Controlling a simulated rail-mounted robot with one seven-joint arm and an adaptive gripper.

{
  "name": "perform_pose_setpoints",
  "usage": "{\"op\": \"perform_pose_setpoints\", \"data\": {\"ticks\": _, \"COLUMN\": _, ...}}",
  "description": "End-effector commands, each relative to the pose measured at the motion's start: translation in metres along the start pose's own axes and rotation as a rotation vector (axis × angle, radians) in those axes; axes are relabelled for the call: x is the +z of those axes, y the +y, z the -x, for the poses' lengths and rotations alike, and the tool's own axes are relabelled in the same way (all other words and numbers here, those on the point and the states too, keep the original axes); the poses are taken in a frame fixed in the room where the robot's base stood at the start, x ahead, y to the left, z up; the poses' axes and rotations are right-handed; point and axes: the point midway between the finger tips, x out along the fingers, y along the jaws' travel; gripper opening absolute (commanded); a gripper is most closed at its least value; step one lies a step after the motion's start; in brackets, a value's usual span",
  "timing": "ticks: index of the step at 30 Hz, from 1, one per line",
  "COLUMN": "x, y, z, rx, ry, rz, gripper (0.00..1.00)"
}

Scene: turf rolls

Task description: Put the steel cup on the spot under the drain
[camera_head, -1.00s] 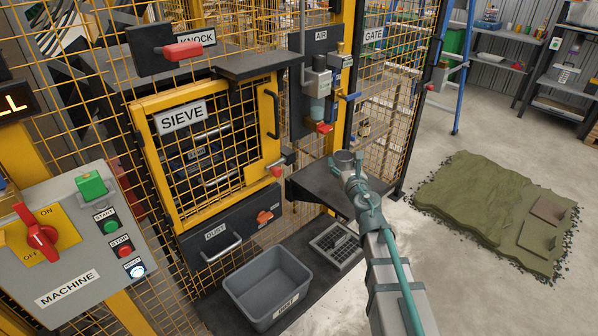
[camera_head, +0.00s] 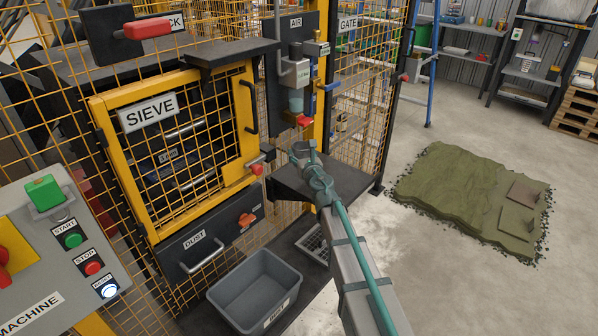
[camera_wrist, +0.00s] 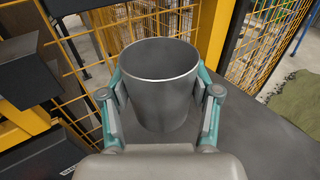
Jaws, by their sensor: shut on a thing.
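The steel cup (camera_wrist: 160,82) is grey, open-topped and upright in the wrist view, between my gripper's fingers. My gripper (camera_head: 303,154) is shut on it, with a finger on each side. In the head view the cup's rim (camera_head: 301,145) shows just below the red drain piece (camera_head: 303,121) under the AIR unit (camera_head: 296,98). A dark shelf (camera_head: 345,182) lies below the cup. I cannot tell whether the cup's base touches it. The spot under the drain is not visible, with the cup and my arm in front.
The yellow-framed SIEVE door (camera_head: 160,150) stands left, with a projecting handle (camera_head: 258,168) near my gripper. The mesh fence (camera_head: 365,110) is behind. The shelf's right part is bare.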

Motion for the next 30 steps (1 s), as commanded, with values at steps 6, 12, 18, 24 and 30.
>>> {"op": "perform_pose_setpoints", "data": {"ticks": 6, "x": -0.019, "y": 0.000, "z": -0.017, "rx": -0.001, "ry": 0.000, "rz": 0.000, "gripper": 0.25}}
{"op": "perform_pose_setpoints", "data": {"ticks": 12, "x": -0.030, "y": 0.000, "z": -0.026, "rx": -0.001, "ry": 0.000, "rz": 0.000, "gripper": 0.25}}
{"op": "perform_pose_setpoints", "data": {"ticks": 18, "x": -0.055, "y": 0.000, "z": -0.027, "rx": -0.001, "ry": 0.000, "rz": 0.000, "gripper": 0.25}}
{"op": "perform_pose_setpoints", "data": {"ticks": 24, "x": -0.059, "y": 0.000, "z": -0.027, "rx": -0.001, "ry": 0.000, "rz": 0.000, "gripper": 0.25}}
{"op": "perform_pose_setpoints", "data": {"ticks": 30, "x": -0.059, "y": 0.000, "z": -0.027, "rx": 0.000, "ry": 0.000, "rz": 0.000, "gripper": 0.25}}
